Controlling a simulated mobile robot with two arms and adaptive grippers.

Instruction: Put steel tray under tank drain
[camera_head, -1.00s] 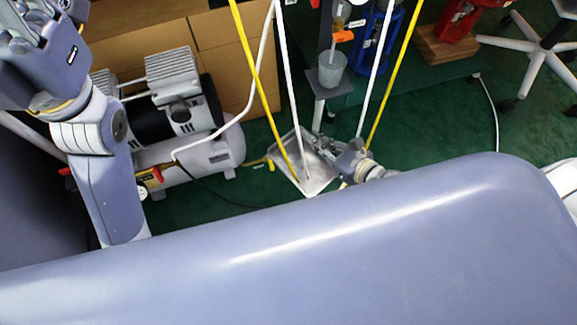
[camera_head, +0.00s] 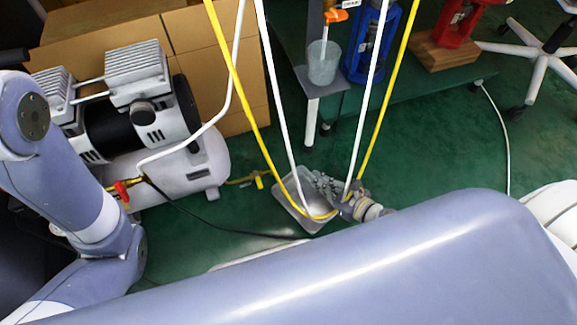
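The steel tray (camera_head: 291,218) is a shallow grey metal pan, low over the green floor near the middle of the view. My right gripper (camera_head: 324,188) is at the tray's right rim and looks shut on it. Hanging hoses partly cover both. The silver tank (camera_head: 205,165) of the compressor lies left of the tray, with a gap between them. A yellow fitting (camera_head: 255,179) sticks out low at the tank's right end. A red-handled valve (camera_head: 122,191) is at its left front. My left arm shows at the left edge, but its gripper is out of view.
A yellow hose (camera_head: 240,90) and a white hose (camera_head: 275,100) hang across the view. A black cable (camera_head: 215,228) lies on the floor between tank and tray. Cardboard boxes (camera_head: 215,45) stand behind the compressor. A bench with a grey cup (camera_head: 323,64) is behind. Green floor is open at right.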

